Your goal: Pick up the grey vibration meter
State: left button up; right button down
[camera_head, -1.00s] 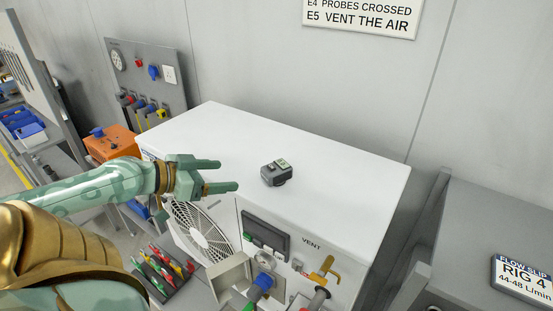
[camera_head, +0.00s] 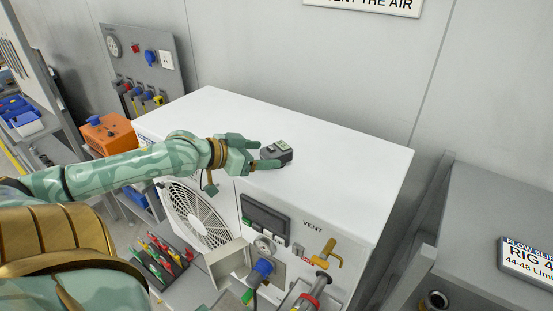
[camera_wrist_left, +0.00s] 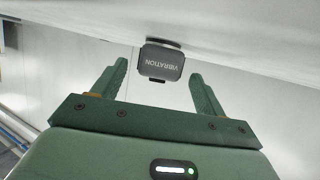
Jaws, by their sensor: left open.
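Whether a finger touches the meter cannot be told. My right gripper is out of view.
The white housing (camera_head: 330,175) has a broad clear top. Its front carries a fan grille (camera_head: 196,214), a panel display (camera_head: 265,219) and a yellow vent handle (camera_head: 327,253). An orange box (camera_head: 108,134) stands at left. A grey wall rises behind.

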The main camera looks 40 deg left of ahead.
aim_at(268, 149)
pick_arm(q)
jog(key=w, duration=0.1)
jog(key=w+d, duration=0.1)
jog(key=w, duration=0.1)
jog(key=shift+w+f, duration=0.2)
jog(key=shift+w, duration=0.1)
jog(key=shift+w+d+f, duration=0.2)
jog(key=shift+w+f, duration=0.05)
jog(key=shift+w, duration=0.25)
jog(key=c, duration=1.3)
jog(key=shift+c, duration=0.7)
jog(key=shift+r, duration=0.15)
